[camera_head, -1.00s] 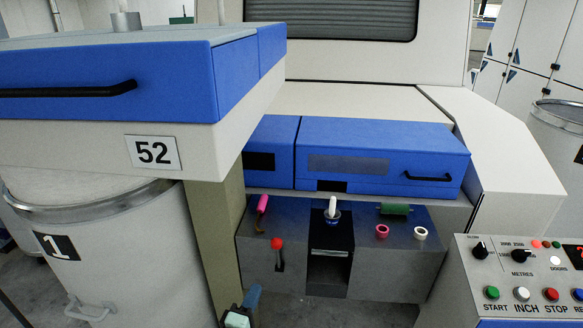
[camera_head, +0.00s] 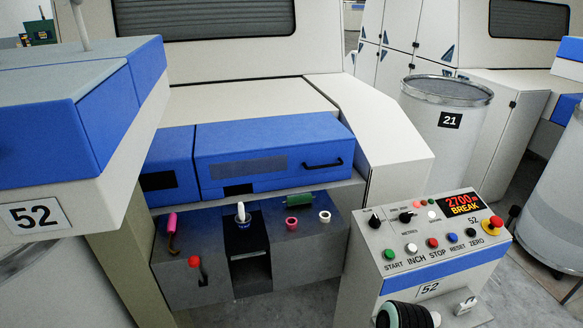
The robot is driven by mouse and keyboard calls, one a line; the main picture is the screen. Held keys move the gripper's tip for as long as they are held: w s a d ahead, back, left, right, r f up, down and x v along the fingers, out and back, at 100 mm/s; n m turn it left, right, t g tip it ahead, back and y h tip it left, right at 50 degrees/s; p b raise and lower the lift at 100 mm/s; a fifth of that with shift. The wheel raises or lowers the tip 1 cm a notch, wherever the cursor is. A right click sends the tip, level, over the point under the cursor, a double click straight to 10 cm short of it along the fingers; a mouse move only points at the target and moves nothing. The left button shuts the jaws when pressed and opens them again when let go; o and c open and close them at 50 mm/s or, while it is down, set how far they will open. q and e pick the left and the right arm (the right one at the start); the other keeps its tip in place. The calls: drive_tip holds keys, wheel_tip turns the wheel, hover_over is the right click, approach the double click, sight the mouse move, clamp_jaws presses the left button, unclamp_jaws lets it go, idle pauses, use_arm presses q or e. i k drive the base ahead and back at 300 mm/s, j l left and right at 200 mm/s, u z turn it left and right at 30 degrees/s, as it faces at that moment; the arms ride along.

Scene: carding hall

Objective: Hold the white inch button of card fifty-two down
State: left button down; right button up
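The white INCH button (camera_head: 411,247) is on the sloping top of the control panel (camera_head: 371,232) at the right, between the green START button (camera_head: 389,254) and the red STOP button (camera_head: 432,242). The panel's front carries a 52 label (camera_head: 430,289). Nothing touches or covers the INCH button. I cannot tell from here whether it is pressed in. The display (camera_head: 463,203) reads 2700 and BREAK. Neither of my grippers can be made out in view.
A red emergency knob (camera_head: 494,223) is at the panel's right corner. A dark ribbed round thing (camera_head: 405,317) shows below the panel front, cut off by the frame. Card 52's blue cover (camera_head: 270,158) is left. Can 21 (camera_head: 445,118) stands behind. Floor shows at right.

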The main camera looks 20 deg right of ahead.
sight(412, 248)
drive_tip(key=z, duration=1.8)
